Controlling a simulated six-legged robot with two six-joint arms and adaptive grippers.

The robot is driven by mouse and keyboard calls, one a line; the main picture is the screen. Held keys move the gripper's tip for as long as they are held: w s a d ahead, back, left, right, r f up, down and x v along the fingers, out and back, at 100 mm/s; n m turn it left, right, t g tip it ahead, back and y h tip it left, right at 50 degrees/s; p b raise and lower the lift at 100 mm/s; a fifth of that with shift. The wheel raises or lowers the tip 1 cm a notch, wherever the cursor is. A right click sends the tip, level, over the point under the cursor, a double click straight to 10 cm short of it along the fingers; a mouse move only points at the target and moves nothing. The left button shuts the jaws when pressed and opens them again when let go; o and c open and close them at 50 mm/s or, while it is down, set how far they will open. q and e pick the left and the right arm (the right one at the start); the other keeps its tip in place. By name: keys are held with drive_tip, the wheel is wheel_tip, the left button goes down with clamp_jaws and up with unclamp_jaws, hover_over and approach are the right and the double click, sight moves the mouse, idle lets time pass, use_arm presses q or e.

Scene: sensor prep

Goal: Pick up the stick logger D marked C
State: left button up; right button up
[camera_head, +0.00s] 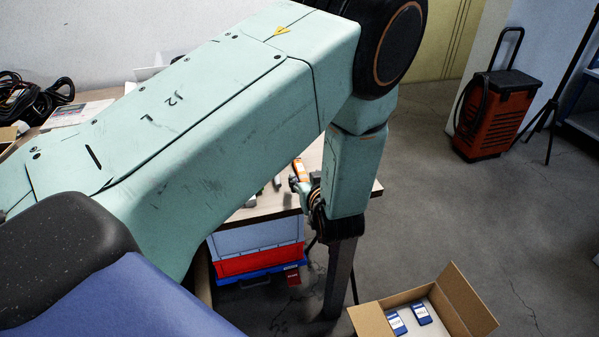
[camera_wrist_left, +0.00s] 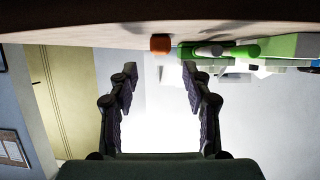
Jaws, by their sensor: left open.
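In the left wrist view my left gripper (camera_wrist_left: 160,75) is open, with nothing between its fingers. The table (camera_wrist_left: 90,28) fills the top of that view, as if upside down. Near its edge, just beyond the fingertips, lie a small orange block-like thing (camera_wrist_left: 160,44) and a bright green and white thing (camera_wrist_left: 252,49). I cannot tell whether either is stick logger D, and no mark C is readable. In the head view my left arm crosses the picture and hides most of the table; a small orange thing (camera_head: 299,168) shows beside its forearm. My right gripper is not in view.
An open cardboard box (camera_head: 463,299) with blue-labelled packs stands at the lower right. A red and blue crate (camera_head: 258,262) is under the table edge. Black cables (camera_head: 45,98) lie at the far left. A red wheeled machine (camera_head: 495,115) stands back right; open floor lies before it.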

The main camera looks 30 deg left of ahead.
sight(303, 174)
use_arm(q)
drive_tip(key=x, duration=0.2)
drive_tip(key=b+x, duration=0.1)
drive_tip(key=x, duration=0.1)
drive_tip(key=shift+f, duration=0.45)
drive_tip(key=shift+w+a+f+b, duration=0.15)
drive_tip(key=shift+w+a+b, duration=0.15)
drive_tip(key=shift+a, duration=0.15)
drive_tip(key=shift+d, duration=0.15)
drive_tip(key=shift+c, duration=1.3)
drive_tip(key=c, duration=0.4)
clamp_jaws()
